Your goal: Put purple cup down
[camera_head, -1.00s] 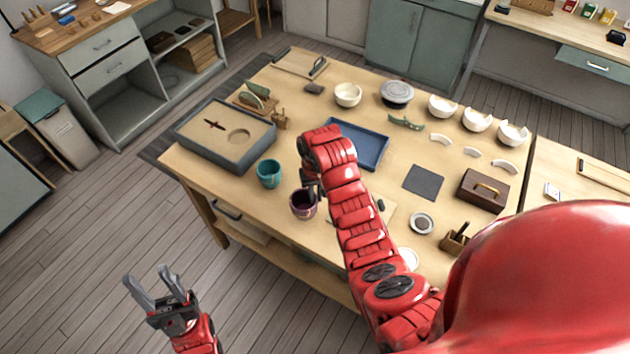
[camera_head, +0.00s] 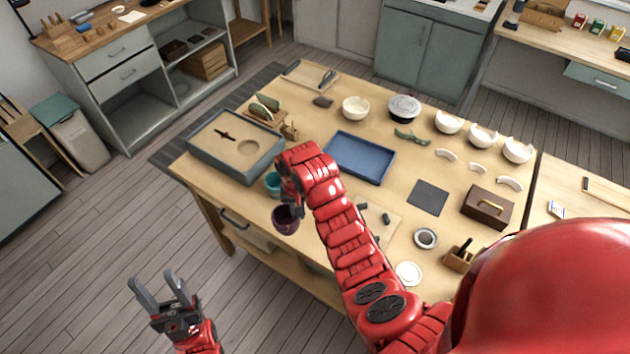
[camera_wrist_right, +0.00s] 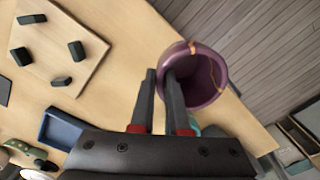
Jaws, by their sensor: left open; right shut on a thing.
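The purple cup (camera_head: 285,221) is at the near left edge of the table in the head view. In the right wrist view the purple cup (camera_wrist_right: 205,85) shows its open mouth and gold seams. My right gripper (camera_wrist_right: 172,80) is shut on the cup's wall, one finger inside the mouth. Whether the cup's base touches the table is hidden. In the head view my right gripper (camera_head: 289,203) is partly hidden by its own arm. A teal cup (camera_head: 272,184) stands just behind, partly covered by the arm. My left gripper (camera_head: 160,290) is open and empty over the floor.
A grey box with a sand-coloured top (camera_head: 213,160) stands at the table's left corner. A blue tray (camera_head: 360,158) lies behind the right arm. A board (camera_head: 376,222) with dark pieces lies right of the arm. Cream bowls (camera_head: 449,122) stand farther back.

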